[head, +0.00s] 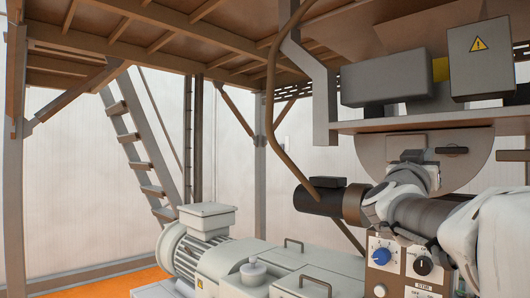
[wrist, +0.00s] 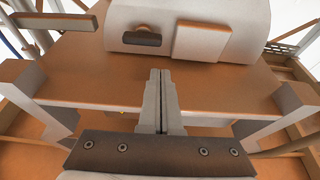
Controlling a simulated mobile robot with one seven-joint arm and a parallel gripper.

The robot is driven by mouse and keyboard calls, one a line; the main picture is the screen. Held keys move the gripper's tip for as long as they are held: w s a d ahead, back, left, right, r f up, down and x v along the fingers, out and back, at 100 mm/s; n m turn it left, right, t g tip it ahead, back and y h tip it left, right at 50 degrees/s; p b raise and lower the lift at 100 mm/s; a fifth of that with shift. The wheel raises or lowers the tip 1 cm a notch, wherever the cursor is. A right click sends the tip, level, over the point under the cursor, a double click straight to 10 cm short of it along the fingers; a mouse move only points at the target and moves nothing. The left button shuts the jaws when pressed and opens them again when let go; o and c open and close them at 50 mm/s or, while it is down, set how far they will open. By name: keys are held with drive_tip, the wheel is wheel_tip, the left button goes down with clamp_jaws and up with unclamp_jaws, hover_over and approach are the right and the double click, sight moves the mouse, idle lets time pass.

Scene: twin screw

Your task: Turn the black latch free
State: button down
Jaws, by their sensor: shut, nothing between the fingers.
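The black latch (head: 452,150) is a small dark horizontal handle on the half-round grey plate (head: 375,150), under the shelf in the head view. My gripper (wrist: 160,72) is shut and empty. Its fingertips point toward the cover and appear apart from the latch, which sits just beyond and slightly left of them. In the head view my gripper (head: 408,156) is left of the latch; its fingertips are hard to make out.
A brown shelf (head: 420,124) with grey boxes (head: 385,78) hangs above the plate. A control panel with a blue knob (head: 381,254) stands below my arm. A pale motor (head: 205,245) is at lower left. A rectangular pad (wrist: 202,42) sits right of the latch.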

sight(455, 151)
drive_tip(key=p+x, duration=0.2)
drive_tip(key=x, duration=0.6)
drive_tip(key=shift+w+d+r, duration=0.1)
drive_tip(key=shift+d+n, duration=0.1)
drive_tip(key=shift+n, duration=0.3)
drive_tip(key=shift+t, duration=0.3)
